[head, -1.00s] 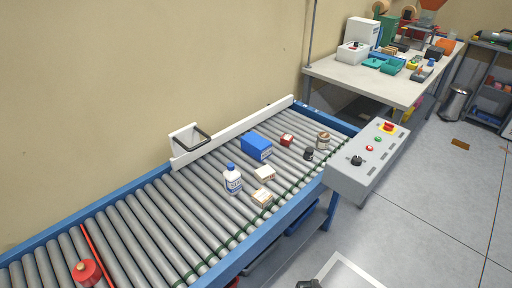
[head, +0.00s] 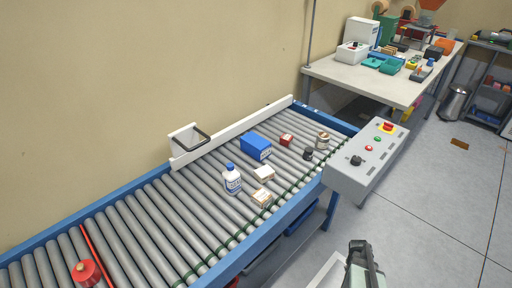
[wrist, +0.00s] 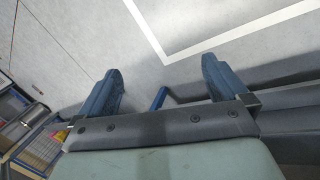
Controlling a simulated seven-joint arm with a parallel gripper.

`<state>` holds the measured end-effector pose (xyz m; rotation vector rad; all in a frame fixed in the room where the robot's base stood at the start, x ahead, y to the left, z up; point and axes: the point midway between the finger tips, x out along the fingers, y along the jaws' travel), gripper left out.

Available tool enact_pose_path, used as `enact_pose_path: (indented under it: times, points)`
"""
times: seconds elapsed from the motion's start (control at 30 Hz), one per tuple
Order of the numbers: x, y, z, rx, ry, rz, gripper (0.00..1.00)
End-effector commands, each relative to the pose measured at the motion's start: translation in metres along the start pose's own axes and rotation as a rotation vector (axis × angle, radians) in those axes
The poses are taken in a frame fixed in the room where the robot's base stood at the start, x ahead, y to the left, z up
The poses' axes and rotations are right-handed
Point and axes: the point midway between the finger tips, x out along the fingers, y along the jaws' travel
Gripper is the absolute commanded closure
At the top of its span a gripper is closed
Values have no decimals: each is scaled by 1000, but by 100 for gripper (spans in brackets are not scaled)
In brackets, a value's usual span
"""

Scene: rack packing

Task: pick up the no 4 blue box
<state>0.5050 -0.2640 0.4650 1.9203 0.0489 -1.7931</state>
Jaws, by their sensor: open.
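The blue box (head: 256,146) sits on the roller conveyor (head: 150,215), near the white guide rail at its far side. A pale label shows on its near face; I cannot read a number on it. My gripper (head: 362,246) is at the bottom of the head view, over the floor and well apart from the box. In the wrist view its two blue fingers (wrist: 161,92) stand wide apart with nothing between them. The box is not in the wrist view.
Around the blue box are a white bottle (head: 232,180), two cream boxes (head: 264,174), a red box (head: 286,140), a dark jar (head: 308,154) and a brown-and-white jar (head: 322,141). A grey control panel (head: 368,160) stands at the conveyor's near right edge.

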Motion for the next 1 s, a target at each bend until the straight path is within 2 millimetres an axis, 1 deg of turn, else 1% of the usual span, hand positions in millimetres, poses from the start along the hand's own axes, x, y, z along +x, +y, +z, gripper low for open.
enact_pose_path:
  times: [0.03,0.1,0.17,0.2,0.3,0.4,0.47,0.5,0.67,0.7,0.87,0.9,0.97,1.0]
  points:
    - [-1,32,-7,-12,28,43,0]
    - [-8,67,-16,-37,64,95,0]
    - [-16,94,-24,-51,92,132,0]
    - [-22,110,-30,-60,111,155,0]
    - [-39,147,-46,-73,156,201,0]
    - [-60,180,-64,-79,200,241,0]
    - [-73,199,-74,-81,228,263,0]
    - [-83,212,-81,-82,245,278,0]
    - [-124,259,-108,-87,319,337,0]
    - [-136,272,-114,-89,336,353,0]
    - [-184,318,-137,-96,406,418,0]
    - [-197,329,-142,-98,423,435,0]
    - [-217,346,-149,-101,449,462,0]
    - [-230,358,-154,-103,466,481,0]
